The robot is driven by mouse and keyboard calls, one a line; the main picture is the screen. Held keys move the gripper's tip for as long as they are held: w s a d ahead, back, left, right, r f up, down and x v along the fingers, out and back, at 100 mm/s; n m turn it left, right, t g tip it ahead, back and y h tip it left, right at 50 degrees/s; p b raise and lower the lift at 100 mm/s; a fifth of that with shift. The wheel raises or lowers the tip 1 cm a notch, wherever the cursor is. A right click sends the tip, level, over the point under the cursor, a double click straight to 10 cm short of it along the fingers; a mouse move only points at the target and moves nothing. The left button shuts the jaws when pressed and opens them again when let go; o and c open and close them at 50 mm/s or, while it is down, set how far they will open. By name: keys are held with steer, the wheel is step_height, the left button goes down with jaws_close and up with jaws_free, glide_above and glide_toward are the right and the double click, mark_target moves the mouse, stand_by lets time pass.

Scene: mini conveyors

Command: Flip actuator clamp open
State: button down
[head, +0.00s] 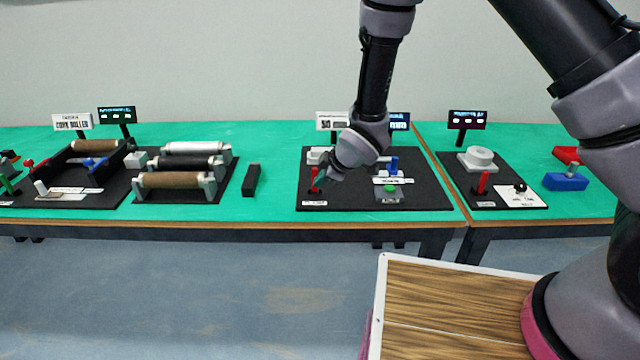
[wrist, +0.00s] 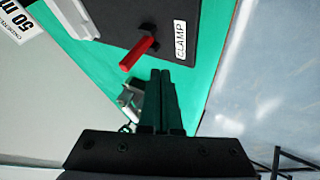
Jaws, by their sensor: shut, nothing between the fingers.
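The clamp's red lever (head: 315,177) stands roughly upright at the left front of the middle black board (head: 420,199). In the wrist view the red lever (wrist: 137,53) sticks out from a dark pivot, beside a white CLAMP label (wrist: 180,39). The label also shows at the board's front left corner in the head view (head: 314,203). My gripper (head: 329,178) is just right of the lever in the head view. In the wrist view its fingers (wrist: 162,76) are together and empty, their tips near the lever. Contact cannot be told.
On the same board are a blue part (head: 394,166) and a green button (head: 390,188). A black block (head: 251,180) stands left of it, beyond which is a roller stand (head: 174,180). Another board with a red lever (head: 483,182) is to the right. Green tabletop (head: 275,170) is clear between.

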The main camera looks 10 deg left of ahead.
steer(key=w+d+r+m+t+h, duration=0.25)
steer(key=d+r+m, duration=0.95)
steer(key=d+r, duration=1.65)
steer(key=s+d+r+m+h, duration=0.1)
steer(key=s+d+r+m, duration=0.4)
steer(key=s, duration=0.3)
steer(key=s+d+r+m+h, duration=0.1)
steer(key=s+d+r+m, duration=0.5)
steer(key=s+d, duration=0.2)
steer(key=shift+s+r, duration=0.2)
steer(key=shift+s, duration=0.2)
steer(key=shift+d, duration=0.1)
